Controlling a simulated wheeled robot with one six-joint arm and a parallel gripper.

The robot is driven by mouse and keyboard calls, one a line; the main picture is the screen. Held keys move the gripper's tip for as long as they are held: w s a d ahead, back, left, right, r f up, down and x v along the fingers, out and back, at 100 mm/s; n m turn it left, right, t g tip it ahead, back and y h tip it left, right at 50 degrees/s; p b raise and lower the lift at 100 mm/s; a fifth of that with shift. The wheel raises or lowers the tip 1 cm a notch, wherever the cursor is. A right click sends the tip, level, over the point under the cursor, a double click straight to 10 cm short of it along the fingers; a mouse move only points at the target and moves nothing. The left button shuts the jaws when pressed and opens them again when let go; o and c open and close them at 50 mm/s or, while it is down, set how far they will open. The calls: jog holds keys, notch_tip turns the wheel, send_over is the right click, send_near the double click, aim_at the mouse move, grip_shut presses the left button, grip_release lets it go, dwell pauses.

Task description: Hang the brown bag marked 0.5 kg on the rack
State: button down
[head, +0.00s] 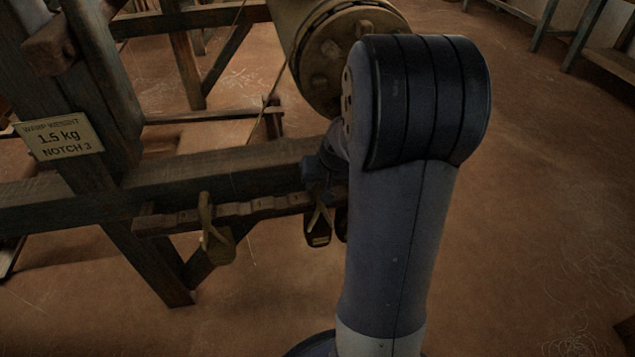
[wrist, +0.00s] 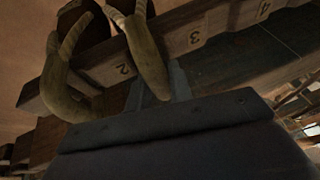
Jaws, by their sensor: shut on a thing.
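My gripper (wrist: 165,88) is shut on the looped strap (wrist: 146,50) of a dark brown bag, beside the rack bar between the figures 2 and 3. In the head view my arm hides most of the gripper. Below my wrist there, a dark bag (head: 318,236) with a pale tag and an olive strap hangs close to the notched wooden rack (head: 240,211). The tag's marking is too small to read. I cannot tell whether the held strap rests in a notch.
Another bag (head: 216,246) hangs from the rack's left part. A second strap (wrist: 58,82) shows close left of the held one in the wrist view. A sign (head: 60,137) reads 1.5 kg, notch 3. A loom beam (head: 230,172) runs behind; the floor at right is clear.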

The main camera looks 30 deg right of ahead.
jog(key=shift+f, duration=0.1)
jog(key=c, duration=1.2)
grip_release()
jog(key=p+v, duration=0.3)
jog(key=v, duration=0.7)
jog(key=shift+s+r, duration=0.2)
jog(key=shift+r, duration=0.2)
jog(key=b+x, duration=0.3)
jog(key=x, duration=0.8)
jog(key=shift+f, duration=0.15)
jog(key=shift+r, duration=0.4)
